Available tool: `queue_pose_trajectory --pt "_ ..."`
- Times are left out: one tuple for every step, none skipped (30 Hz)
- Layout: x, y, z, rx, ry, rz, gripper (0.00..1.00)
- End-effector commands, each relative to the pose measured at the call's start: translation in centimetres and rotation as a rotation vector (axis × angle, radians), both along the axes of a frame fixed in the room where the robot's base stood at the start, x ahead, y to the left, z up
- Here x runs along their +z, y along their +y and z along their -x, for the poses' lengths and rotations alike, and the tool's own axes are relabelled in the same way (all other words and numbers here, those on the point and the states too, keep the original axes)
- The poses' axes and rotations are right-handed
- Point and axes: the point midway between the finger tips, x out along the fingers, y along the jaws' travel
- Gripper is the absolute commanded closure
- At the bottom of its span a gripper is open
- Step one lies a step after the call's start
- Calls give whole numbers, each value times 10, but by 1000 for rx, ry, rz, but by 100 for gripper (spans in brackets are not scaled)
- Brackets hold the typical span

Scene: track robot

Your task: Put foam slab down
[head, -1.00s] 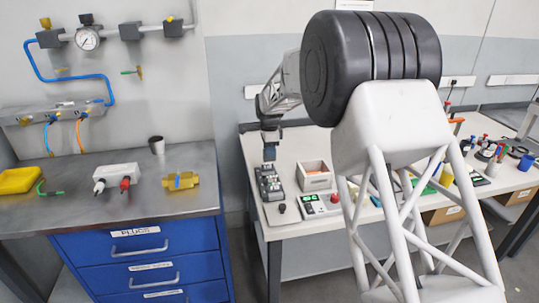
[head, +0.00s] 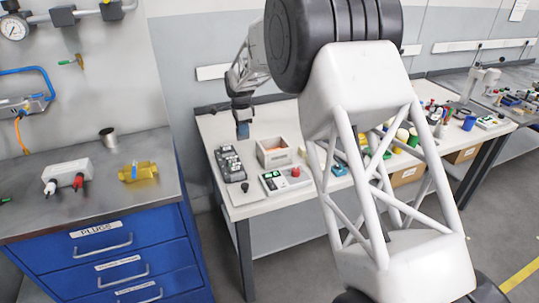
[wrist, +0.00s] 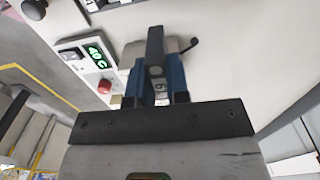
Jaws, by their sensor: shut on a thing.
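My gripper (head: 242,130) hangs over the back left part of the white bench, above and behind the power-strip-like grey device. In the wrist view my gripper (wrist: 157,85) shows two blue fingers shut on a narrow dark grey piece, which I take to be the foam slab (wrist: 156,43), seen edge-on. The slab stands out between the fingers, with the pale bench top beyond it. In the head view the slab cannot be made out clearly.
The white bench (head: 257,209) holds a dark grey device (head: 230,164), an open box (head: 274,152) and a control unit (head: 280,181) with green display and red knob. Tools and pots crowd farther right. A metal-topped blue drawer cabinet (head: 108,250) stands left.

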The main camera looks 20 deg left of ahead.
Motion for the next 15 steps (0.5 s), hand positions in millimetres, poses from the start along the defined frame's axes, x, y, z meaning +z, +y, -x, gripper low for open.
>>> queue_pose_trajectory --pt "2 -13 -9 -4 -1 -1 100" --pt "2 -20 -13 -4 -1 -1 100" --pt "3 -30 -19 -4 -1 -1 100" --pt "4 -37 -24 -4 -1 -1 100" --pt "5 -44 -28 -4 -1 -1 100" --pt "6 -54 -33 -4 -1 -1 100" --pt "6 -61 -37 -3 -1 -1 100" --pt "7 -67 -40 -3 -1 -1 100" --pt "7 -75 -44 -3 -1 -1 100" --pt "7 -80 -47 -3 0 0 100" --pt "8 -85 -50 -2 0 0 100" --pt "8 -91 -52 -2 0 0 100" --pt "8 -94 -54 -2 0 0 100" --pt "8 -97 -56 -2 0 0 100" --pt "9 -101 -57 -1 0 0 100"
